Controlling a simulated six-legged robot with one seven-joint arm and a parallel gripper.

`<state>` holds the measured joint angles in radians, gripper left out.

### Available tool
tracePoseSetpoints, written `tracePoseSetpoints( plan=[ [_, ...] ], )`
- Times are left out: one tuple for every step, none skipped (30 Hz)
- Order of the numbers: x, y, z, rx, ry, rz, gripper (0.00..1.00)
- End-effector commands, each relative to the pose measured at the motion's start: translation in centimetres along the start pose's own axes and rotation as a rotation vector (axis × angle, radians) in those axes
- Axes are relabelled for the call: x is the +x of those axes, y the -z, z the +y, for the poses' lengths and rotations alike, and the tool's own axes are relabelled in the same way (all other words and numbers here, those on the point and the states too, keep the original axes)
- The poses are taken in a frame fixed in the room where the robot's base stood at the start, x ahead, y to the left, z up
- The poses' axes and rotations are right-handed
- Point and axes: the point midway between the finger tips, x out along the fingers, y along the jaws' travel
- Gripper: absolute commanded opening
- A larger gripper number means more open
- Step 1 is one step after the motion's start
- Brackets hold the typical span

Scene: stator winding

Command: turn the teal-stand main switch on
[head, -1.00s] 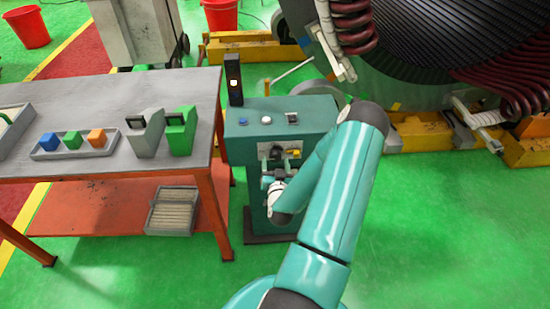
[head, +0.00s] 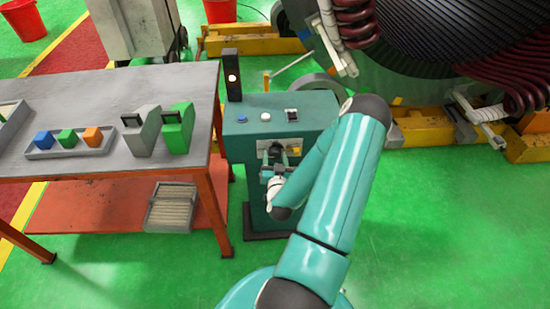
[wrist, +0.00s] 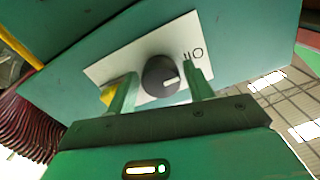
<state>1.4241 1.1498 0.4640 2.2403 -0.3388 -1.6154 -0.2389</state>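The teal stand (head: 305,110) is beside the table, with a white plate (head: 297,143) on its front. The main switch is a dark round knob (wrist: 160,77) on that plate (wrist: 185,32), with a white pointer mark on its face and printed marks beside it. In the head view the knob (head: 275,151) is small and partly covered. My gripper (wrist: 160,70) is open, one finger on each side of the knob, with visible gaps; I cannot tell how far the tips reach along it. In the head view my gripper (head: 276,160) is at the stand's front.
A yellow part (wrist: 107,95) is on the plate, partly behind one finger. The stand's top bears a blue button (head: 242,118), a white button (head: 265,117) and a rocker switch (head: 291,115). A grey table (head: 90,105) stands left; the large stator (head: 430,40) is behind.

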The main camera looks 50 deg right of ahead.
Motion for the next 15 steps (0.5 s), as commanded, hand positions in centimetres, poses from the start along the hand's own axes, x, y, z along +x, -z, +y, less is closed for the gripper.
tracePoseSetpoints(
  plan=[
    [0.0,0.0,0.0,0.0,0.0,0.0,0.42],
    [0.0,0.0,0.0,0.0,0.0,0.0,0.36],
    [0.01,0.01,0.0,0.0,0.0,0.0,0.28],
    [0.02,0.01,-0.01,0.0,0.0,0.0,0.22],
    [0.03,0.0,0.0,0.0,0.0,0.0,0.19],
    [0.05,0.01,0.0,0.0,0.0,0.0,0.19],
    [0.07,0.01,0.0,0.0,0.0,0.0,0.19],
    [0.08,0.01,0.0,0.001,0.0,0.0,0.19],
    [0.1,0.01,0.0,0.002,0.0,0.0,0.19],
    [0.11,0.01,0.0,0.004,0.0,0.0,0.19],
    [0.13,0.01,0.0,0.007,0.0,0.0,0.19],
    [0.14,0.01,0.0,0.013,0.0,0.0,0.19],
    [0.16,0.01,-0.01,0.019,0.0,0.0,0.19],
    [0.17,0.01,-0.01,0.026,0.0,0.0,0.19],
    [0.23,0.02,-0.01,0.036,0.0,0.0,0.19]
  ],
)
